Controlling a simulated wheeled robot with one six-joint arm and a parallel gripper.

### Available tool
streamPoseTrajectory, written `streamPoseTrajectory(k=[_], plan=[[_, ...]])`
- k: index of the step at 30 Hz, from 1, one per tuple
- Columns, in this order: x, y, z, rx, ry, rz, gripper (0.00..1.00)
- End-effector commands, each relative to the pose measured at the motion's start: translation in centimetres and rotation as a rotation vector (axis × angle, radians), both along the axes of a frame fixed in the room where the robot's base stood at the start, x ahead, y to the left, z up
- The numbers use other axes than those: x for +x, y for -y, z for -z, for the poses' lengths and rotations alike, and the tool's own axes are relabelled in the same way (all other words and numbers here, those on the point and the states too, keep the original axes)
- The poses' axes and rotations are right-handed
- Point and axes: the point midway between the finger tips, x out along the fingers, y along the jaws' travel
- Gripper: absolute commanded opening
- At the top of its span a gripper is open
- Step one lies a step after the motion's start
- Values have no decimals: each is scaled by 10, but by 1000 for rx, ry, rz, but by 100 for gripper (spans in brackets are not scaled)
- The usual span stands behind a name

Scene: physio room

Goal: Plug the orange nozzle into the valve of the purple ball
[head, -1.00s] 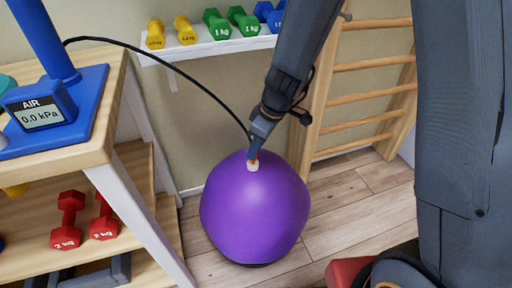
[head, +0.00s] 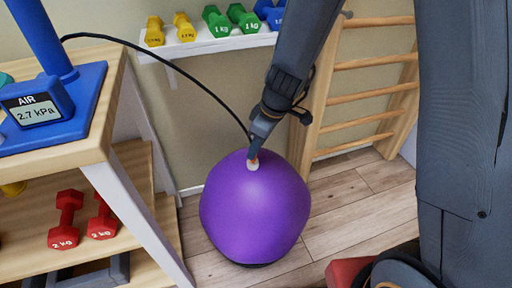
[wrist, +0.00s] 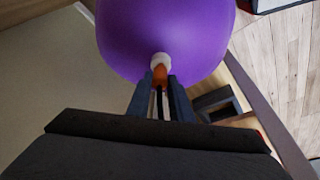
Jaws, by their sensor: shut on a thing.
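The purple ball (head: 254,215) rests on a dark base on the floor, and it fills the top of the wrist view (wrist: 165,30). Its white valve (head: 253,164) is on top. My gripper (head: 253,150) is right above the valve, shut on the orange nozzle (wrist: 160,74). In the wrist view the nozzle's tip meets the white valve (wrist: 161,60) with no gap that I can see. The fingers hide part of the nozzle. A black hose (head: 170,68) runs from the blue pump (head: 45,105) to my gripper. The pump display reads 2.7 kPa.
A wooden shelf unit (head: 95,150) with red dumbbells (head: 67,218) stands at left. A white wall shelf (head: 210,43) holds yellow, green and blue dumbbells. Wooden wall bars (head: 365,95) stand behind on the right.

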Motion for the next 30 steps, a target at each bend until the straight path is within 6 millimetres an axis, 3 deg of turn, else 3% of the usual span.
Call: streamPoseTrajectory(k=[11, 12, 16, 30], plan=[[0, 0, 3, 0, 0, 0, 0], [0, 0, 3, 0, 0, 0, 21], [0, 0, 3, 0, 0, 0, 41], [0, 0, 2, 0, 0, 0, 42]])
